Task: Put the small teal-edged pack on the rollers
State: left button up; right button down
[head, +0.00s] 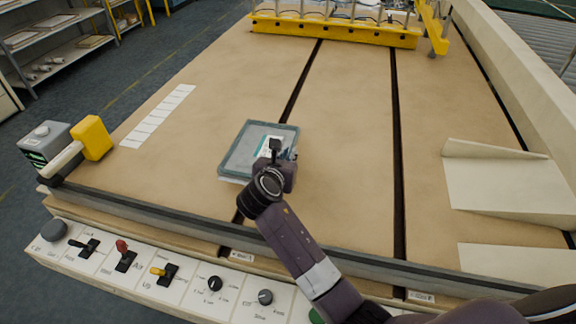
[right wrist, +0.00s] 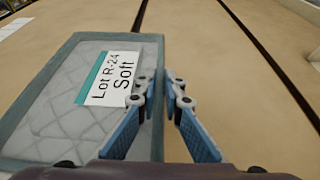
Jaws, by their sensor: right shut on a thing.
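The teal-edged pack (head: 243,150) lies on the tan table top, left of the middle in the head view. It is a flat grey quilted slab with a teal rim, and in the right wrist view (right wrist: 60,125) its label reads "Lot R-24 Soft". My right gripper (head: 276,156) is over the pack's right side. In the right wrist view its blue fingers (right wrist: 164,92) are shut on the pack's right edge, one finger on each side of it. My left gripper is not in view. I cannot make out rollers clearly in either view.
A yellow rail (head: 335,31) with upright posts crosses the far end of the table. Dark slots run along the table. A white strip of squares (head: 158,116) and a yellow block (head: 91,138) are at left. A cream folded sheet (head: 500,185) is at right. Switches line the front panel.

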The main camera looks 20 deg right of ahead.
jog(key=shift+f, duration=2.25)
jog(key=shift+f, duration=0.15)
jog(key=c, duration=2)
grip_release()
jog(key=shift+c, duration=0.2)
